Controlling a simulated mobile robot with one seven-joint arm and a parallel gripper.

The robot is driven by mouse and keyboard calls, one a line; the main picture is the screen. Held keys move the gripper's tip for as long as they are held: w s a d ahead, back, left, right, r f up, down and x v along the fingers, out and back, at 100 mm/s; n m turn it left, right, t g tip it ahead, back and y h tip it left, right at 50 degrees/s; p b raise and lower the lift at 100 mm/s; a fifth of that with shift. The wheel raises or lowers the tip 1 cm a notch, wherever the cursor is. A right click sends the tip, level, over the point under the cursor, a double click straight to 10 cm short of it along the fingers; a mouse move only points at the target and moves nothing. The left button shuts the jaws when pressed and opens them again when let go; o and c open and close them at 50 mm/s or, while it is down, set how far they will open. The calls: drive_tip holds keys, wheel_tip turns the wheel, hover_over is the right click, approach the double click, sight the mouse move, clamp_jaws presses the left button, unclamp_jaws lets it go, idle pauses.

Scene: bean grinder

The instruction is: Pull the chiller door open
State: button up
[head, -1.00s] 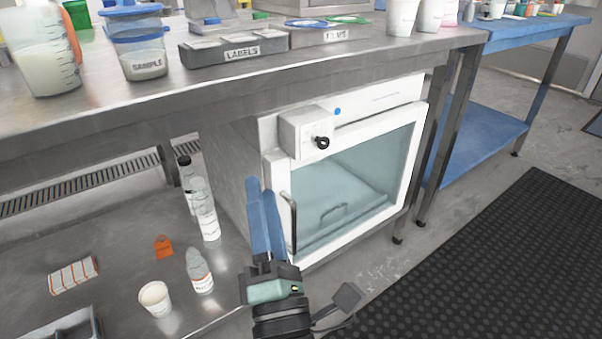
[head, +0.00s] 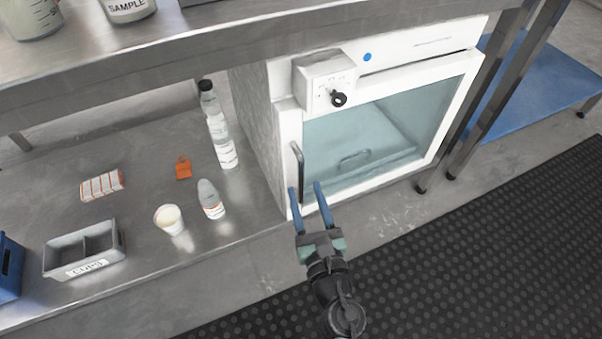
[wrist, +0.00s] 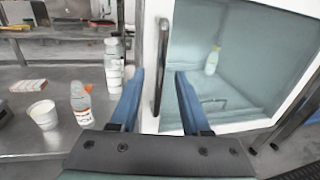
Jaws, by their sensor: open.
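The chiller (head: 262,130) stands under the steel bench. Its white-framed glass door (head: 466,100) looks shut, and a small inner handle shows through the glass. The door's upright bar handle (head: 297,168) is on the left side of the frame. My gripper (head: 307,190) is open in front of the lower left of the door, its blue fingers on either side of the handle's lower end in the picture. In the wrist view the handle (wrist: 162,66) rises between the two open fingers (wrist: 158,75). I cannot tell whether they touch it.
A black knob (head: 338,99) sits on a box above the door. Bottles (head: 222,145), a small bottle (head: 210,200), a cup (head: 169,219), an orange item (head: 183,167) and a grey bin (head: 84,248) stand on the lower shelf at left. The dark floor mat (head: 420,260) is clear.

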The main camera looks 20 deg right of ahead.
sight(301, 179)
drive_tip(key=shift+w+d, duration=0.25)
drive_tip(key=shift+w, duration=1.05)
drive_tip(key=shift+w+d, duration=0.2)
drive_tip(key=shift+w, duration=1.05)
clamp_jaws()
